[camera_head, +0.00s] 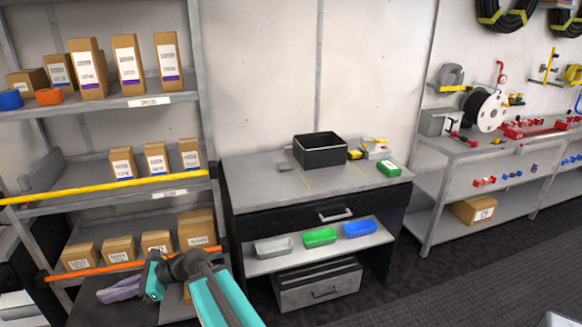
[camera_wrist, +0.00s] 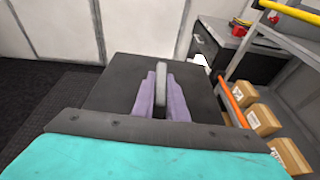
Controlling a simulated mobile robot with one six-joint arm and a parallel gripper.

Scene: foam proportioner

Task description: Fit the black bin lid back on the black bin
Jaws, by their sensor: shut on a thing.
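The black bin (camera_head: 320,155) stands upright on the grey worktop of the cabinet in the head view, with its open top facing up. The black bin lid (camera_wrist: 105,92) is a flat dark plate with an upright grey handle (camera_wrist: 161,90) in the wrist view. My gripper (camera_wrist: 159,92) has purple fingers on both sides of that handle and is shut on it. In the head view my gripper (camera_head: 118,289) is low at the left, in front of the shelf rack, with the dark lid at it (camera_head: 110,311). The lid is well apart from the bin.
An orange bar (camera_head: 130,263) and a yellow bar (camera_head: 105,187) run along the rack's shelf fronts, close to my arm. A green box (camera_head: 389,168) and small tools are right of the bin. Several coloured trays sit on the shelf below. Dark floor (camera_head: 450,285) is clear at right.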

